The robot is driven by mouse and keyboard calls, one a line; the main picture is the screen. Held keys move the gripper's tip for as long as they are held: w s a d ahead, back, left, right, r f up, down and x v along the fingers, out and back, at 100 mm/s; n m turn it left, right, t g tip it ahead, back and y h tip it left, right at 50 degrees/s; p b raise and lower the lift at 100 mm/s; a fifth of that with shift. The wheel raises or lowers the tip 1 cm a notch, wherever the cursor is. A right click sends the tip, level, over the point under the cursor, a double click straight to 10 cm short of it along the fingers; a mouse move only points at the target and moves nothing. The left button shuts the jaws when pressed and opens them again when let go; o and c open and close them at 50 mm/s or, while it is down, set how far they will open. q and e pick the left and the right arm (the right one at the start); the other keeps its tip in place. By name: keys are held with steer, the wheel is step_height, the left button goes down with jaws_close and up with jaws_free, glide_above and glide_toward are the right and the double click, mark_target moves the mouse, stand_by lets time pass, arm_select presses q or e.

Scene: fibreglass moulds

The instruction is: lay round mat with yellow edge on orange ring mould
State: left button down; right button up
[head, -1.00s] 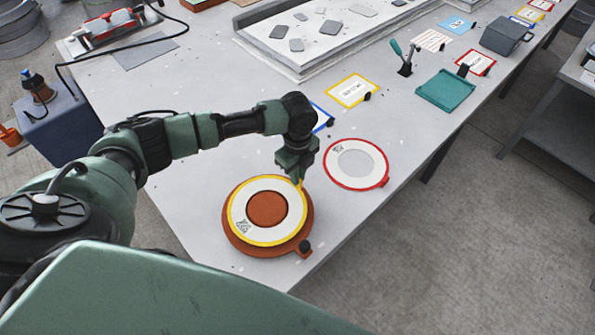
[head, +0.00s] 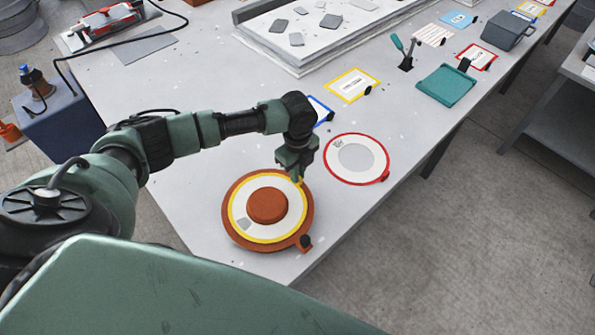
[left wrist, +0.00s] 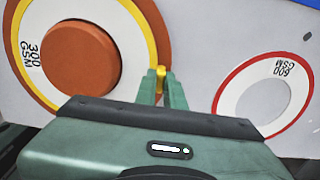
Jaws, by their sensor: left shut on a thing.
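The round mat with the yellow edge (head: 275,231) is a white ring that lies over the orange ring mould (head: 268,248). The mould's raised round centre stands up through the mat's hole, and its orange rim shows outside the yellow edge. My left gripper (head: 298,180) is shut on the mat's yellow edge at the upper right. In the left wrist view the fingers (left wrist: 162,76) pinch a yellow tab on the mat (left wrist: 132,62), marked 300 GSM, and the mould's centre (left wrist: 78,60) fills the hole. I cannot tell whether the mat rests fully flat. My right gripper is not in view.
A round mat with a red edge (head: 357,159) lies close to the right on the grey table. Yellow (head: 353,85) and blue-edged cards, a teal tray (head: 446,86) and a grey box (head: 508,30) lie further back. The table's edge is near the mould.

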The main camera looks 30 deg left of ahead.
arm_select(q)
steer(key=shift+f, duration=0.15)
steer(key=c, duration=1.4)
jaws_free()
steer(key=shift+c, duration=0.2)
step_height(320, 180, up, 7)
steer(key=shift+r+b, duration=0.1)
steer(key=shift+b, duration=0.75)
steer(key=shift+r, duration=0.35)
steer(key=shift+f, duration=0.1)
